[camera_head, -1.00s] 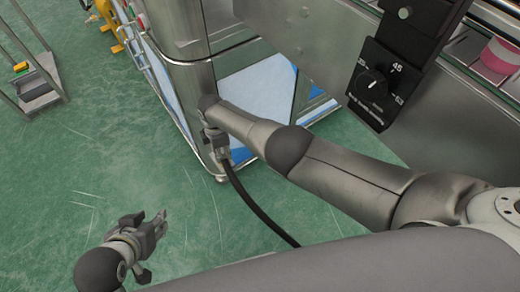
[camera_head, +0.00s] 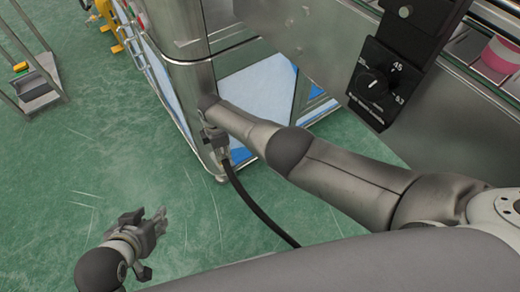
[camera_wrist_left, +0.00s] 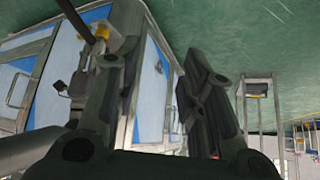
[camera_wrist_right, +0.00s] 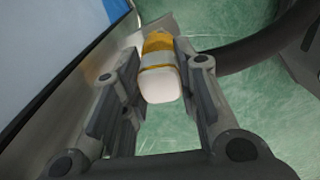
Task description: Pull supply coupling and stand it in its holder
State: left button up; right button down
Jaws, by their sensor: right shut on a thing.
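My right gripper (camera_head: 216,148) is shut on the supply coupling, beside the steel corner post of the machine. In the right wrist view the coupling (camera_wrist_right: 160,68) has a white rounded end and a yellow band and sits between the fingers. A black hose (camera_head: 252,203) runs from the gripper down to the right; it also shows in the right wrist view (camera_wrist_right: 255,52). My left gripper (camera_head: 150,226) is open and empty over the green floor, apart from the coupling. I cannot make out the coupling's holder in these views.
The steel post (camera_head: 182,75) and the curved lower rail (camera_head: 190,140) stand close to my right gripper. A black dial panel (camera_head: 376,85) is on the machine at right. A grey cart (camera_head: 38,88) stands at far left. The floor around my left gripper is clear.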

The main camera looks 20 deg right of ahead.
pick_arm(q)
jog(key=shift+w+d, duration=0.1)
jog(key=shift+w, duration=0.05)
jog(key=shift+w+r, duration=0.15)
jog(key=shift+w, duration=0.1)
pick_arm(e)
jog(key=shift+f, duration=0.1)
pick_arm(q)
jog(key=shift+d+t, duration=0.1)
jog(key=shift+t, duration=0.2)
jog(key=shift+w+r, duration=0.15)
jog(key=shift+w, duration=0.15)
jog(key=shift+w+d+r+t, duration=0.2)
jog(key=shift+w+r+t, duration=0.1)
jog(key=shift+w, duration=0.1)
pick_arm(e)
jog(key=shift+f, duration=0.15)
pick_arm(q)
jog(key=shift+w+r+b, duration=0.15)
jog(key=shift+w+b, duration=0.1)
jog(key=shift+b, duration=0.05)
jog(key=shift+d, duration=0.1)
jog(key=shift+w+r+t, duration=0.2)
jog(key=shift+w+t, duration=0.1)
pick_arm(e)
jog(key=shift+f, duration=0.1)
